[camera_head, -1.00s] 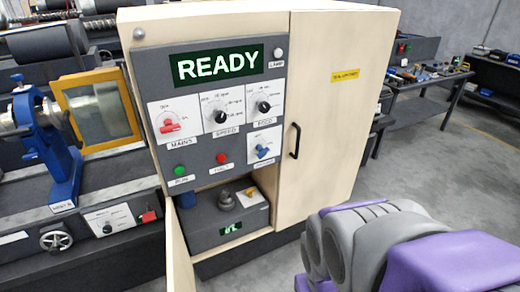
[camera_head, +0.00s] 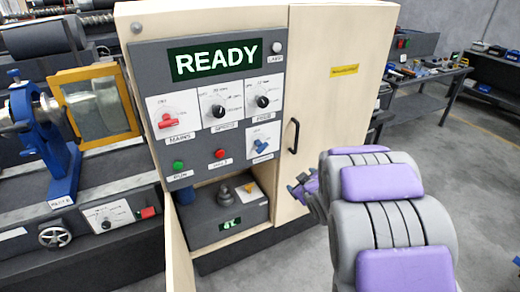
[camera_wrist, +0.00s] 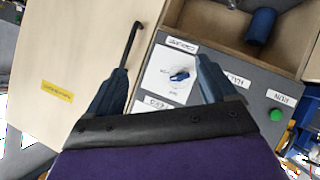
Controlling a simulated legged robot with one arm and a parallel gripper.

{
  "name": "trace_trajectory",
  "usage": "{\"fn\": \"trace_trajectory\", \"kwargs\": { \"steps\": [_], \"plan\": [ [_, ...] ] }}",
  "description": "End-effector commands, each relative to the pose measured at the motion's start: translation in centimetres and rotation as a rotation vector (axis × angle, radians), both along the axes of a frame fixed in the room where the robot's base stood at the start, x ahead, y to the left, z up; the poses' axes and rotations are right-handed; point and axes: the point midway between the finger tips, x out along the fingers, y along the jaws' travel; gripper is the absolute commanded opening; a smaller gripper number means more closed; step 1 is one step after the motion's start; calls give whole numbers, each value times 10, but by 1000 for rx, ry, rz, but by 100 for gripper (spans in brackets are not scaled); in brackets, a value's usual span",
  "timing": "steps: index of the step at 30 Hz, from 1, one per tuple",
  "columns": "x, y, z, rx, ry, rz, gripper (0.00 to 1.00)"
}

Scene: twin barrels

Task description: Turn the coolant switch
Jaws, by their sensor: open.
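The coolant switch (camera_head: 261,145) is a blue knob on a white plate, low on the right side of the grey control panel (camera_head: 233,141). In the wrist view the blue coolant knob (camera_wrist: 179,76) shows upside down beneath its label, between my fingers in the picture. My gripper (camera_wrist: 165,68) is open and empty, with its two dark blue fingers spread to either side of the knob's plate. It appears still apart from the knob. In the head view my gripper (camera_head: 304,187) is partly hidden by my arm, to the lower right of the switch by the cabinet door.
A black door handle (camera_head: 294,139) stands out just right of the switch. The panel also has the red mains knob (camera_head: 167,121), black speed knob (camera_head: 219,111) and feed knob (camera_head: 263,101). A green run button (camera_head: 178,165) and red halt button (camera_head: 219,153) sit lower. The display reads READY.

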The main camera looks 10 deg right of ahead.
Motion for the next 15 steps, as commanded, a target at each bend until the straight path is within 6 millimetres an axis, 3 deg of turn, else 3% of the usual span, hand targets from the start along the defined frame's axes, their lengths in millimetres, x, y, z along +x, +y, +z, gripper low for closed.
{"fn": "trace_trajectory", "kwargs": {
  "steps": [6,15],
  "plan": [
    [42,19,-15,16,-237,180,85],
    [55,47,-17,74,-480,327,85]
  ]
}}
